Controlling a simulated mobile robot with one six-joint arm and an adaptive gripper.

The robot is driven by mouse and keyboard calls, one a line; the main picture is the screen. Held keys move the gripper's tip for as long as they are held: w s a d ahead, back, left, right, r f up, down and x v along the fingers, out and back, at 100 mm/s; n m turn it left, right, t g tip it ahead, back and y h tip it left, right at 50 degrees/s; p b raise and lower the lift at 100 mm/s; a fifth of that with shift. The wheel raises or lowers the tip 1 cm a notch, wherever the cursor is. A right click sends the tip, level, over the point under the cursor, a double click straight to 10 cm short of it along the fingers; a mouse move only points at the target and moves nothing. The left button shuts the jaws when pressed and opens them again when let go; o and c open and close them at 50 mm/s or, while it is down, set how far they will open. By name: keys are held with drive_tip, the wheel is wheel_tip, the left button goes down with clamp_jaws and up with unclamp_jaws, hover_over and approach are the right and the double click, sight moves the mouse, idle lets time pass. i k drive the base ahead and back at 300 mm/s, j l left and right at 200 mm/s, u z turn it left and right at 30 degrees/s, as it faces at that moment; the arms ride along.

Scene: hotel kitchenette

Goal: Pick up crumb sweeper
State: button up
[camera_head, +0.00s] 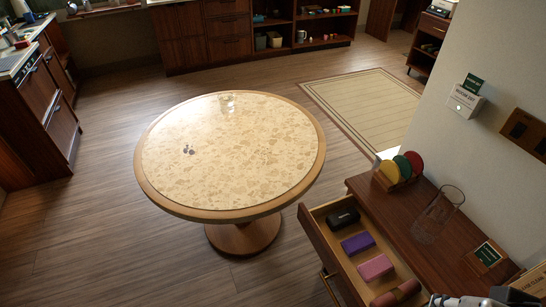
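I cannot tell for certain which thing is the crumb sweeper. An open drawer (316,233) of the wooden sideboard holds a black case-like item (343,217), a purple one (358,243), a pink one (375,267) and a brown rounded item (396,292) at its near end. They lie in a row, apart from one another. A small grey cluster (188,150) lies on the round table (150,185). Grey and dark parts of my arm show at the bottom right edge. The fingers of my gripper are not in view.
The sideboard top (405,245) carries a rack of coloured discs (401,166), a clear glass pitcher (438,215) and a small framed sign (487,254). A wall stands close on the right. Open floor (90,235) lies left of the table, and a rug (362,105) lies behind it.

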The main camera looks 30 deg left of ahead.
sight(336, 221)
drive_tip(key=i+j, duration=0.15)
drive_tip(key=j, duration=0.15)
drive_tip(key=i+j, duration=0.15)
drive_tip(key=j, duration=0.15)
drive_tip(key=i+j+z, duration=0.15)
drive_tip(key=j+z, duration=0.15)
drive_tip(key=i+j+z, duration=0.1)
drive_tip(key=j+z, duration=0.2)
drive_tip(key=j, duration=0.2)
drive_tip(key=j+z, duration=0.45)
drive_tip(key=z, duration=0.15)
drive_tip(key=i+j, duration=0.05)
